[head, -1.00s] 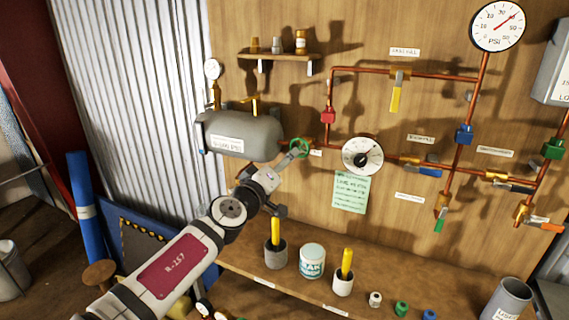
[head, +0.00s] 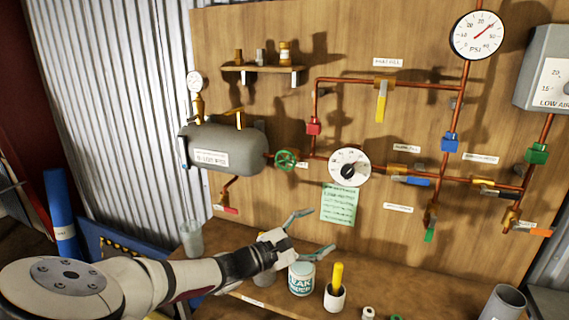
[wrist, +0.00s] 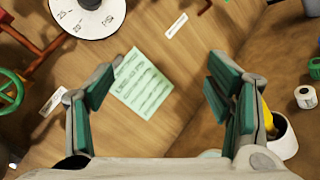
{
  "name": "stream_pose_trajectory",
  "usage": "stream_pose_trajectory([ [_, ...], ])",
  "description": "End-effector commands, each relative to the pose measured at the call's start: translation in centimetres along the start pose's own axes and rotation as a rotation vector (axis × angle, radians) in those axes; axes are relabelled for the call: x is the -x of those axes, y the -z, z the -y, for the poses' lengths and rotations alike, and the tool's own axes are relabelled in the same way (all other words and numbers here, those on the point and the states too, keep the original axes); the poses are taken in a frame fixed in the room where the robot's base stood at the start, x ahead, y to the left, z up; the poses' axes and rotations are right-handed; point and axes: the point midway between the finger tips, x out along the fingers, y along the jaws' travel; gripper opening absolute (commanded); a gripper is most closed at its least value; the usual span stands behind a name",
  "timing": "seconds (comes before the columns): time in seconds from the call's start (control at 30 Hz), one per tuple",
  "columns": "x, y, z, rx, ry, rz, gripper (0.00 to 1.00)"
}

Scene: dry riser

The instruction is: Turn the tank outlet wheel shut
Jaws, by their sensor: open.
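The tank outlet wheel is a green handwheel (head: 287,160) on the copper pipe just right of the grey tank (head: 225,150). It also shows at the left edge of the wrist view (wrist: 10,92). My gripper (head: 307,231) is open and empty, below and slightly right of the wheel, apart from it. In the wrist view the green-padded fingers (wrist: 160,88) stand wide apart, with the green note sheet (wrist: 143,84) on the board beyond them.
A round dial gauge (head: 349,167) sits right of the wheel. Below my gripper, the shelf holds a white tin (head: 301,279) and a cup with a yellow handle (head: 335,297). Copper pipes with coloured valves fill the board to the right.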

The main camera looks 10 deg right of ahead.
Motion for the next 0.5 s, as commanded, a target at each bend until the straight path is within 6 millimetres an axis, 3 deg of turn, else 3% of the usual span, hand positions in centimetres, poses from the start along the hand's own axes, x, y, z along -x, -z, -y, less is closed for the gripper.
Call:
stream_pose_trajectory([
  [0.1,1.4,0.7,-3.3,0.16,-0.153,0.026,0.73],
  [0.3,5.3,2.0,-9.6,0.287,-0.434,0.045,0.73],
  [0.5,8.1,2.6,-12.8,0.304,-0.582,0.048,0.73],
])
